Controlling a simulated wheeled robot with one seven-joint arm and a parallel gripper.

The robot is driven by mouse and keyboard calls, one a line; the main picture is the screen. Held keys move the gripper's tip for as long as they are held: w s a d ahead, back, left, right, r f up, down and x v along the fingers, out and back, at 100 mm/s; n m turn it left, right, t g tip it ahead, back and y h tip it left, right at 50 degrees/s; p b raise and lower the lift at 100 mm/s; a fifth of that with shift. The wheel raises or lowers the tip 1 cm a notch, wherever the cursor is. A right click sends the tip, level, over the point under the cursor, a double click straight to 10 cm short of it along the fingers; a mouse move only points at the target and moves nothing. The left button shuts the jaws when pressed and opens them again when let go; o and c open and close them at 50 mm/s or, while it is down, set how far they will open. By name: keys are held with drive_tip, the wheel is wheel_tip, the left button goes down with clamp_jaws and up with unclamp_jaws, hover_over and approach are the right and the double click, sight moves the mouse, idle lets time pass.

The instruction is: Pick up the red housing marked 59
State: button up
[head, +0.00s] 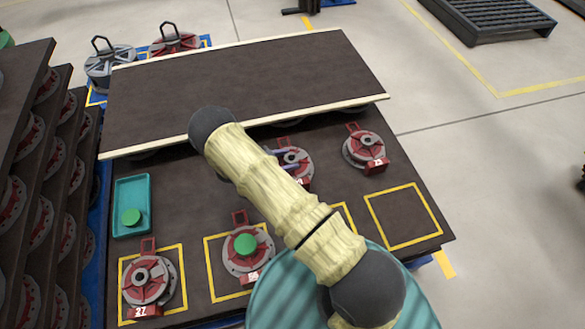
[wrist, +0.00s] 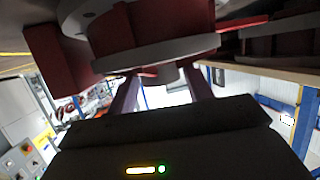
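A red and grey housing (head: 296,158) sits on the dark table under the front edge of the raised board, partly hidden by my arm. Its red label (head: 303,181) is partly covered; I can make out only what looks like a 9. My gripper (head: 281,159) is at this housing's left side, its bluish fingers close to the body. In the wrist view, my gripper's two fingers (wrist: 162,88) stand well apart, reaching toward a red and grey housing (wrist: 150,55) that fills the top. Whether they touch it is unclear.
Other red housings stand on the table: 73 (head: 365,147) at right, one with a green disc (head: 248,250) and 27 (head: 148,281) in front. A teal tray (head: 133,190) is at left. The raised board (head: 240,85) lies behind. An outlined square (head: 404,216) is empty at right.

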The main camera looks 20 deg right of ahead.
clamp_jaws()
drive_tip(key=shift+w+r, duration=0.1)
drive_tip(key=shift+r, duration=0.1)
wheel_tip(320, 180, up, 10)
drive_tip(key=p, duration=0.3)
idle(0.3)
idle(0.4)
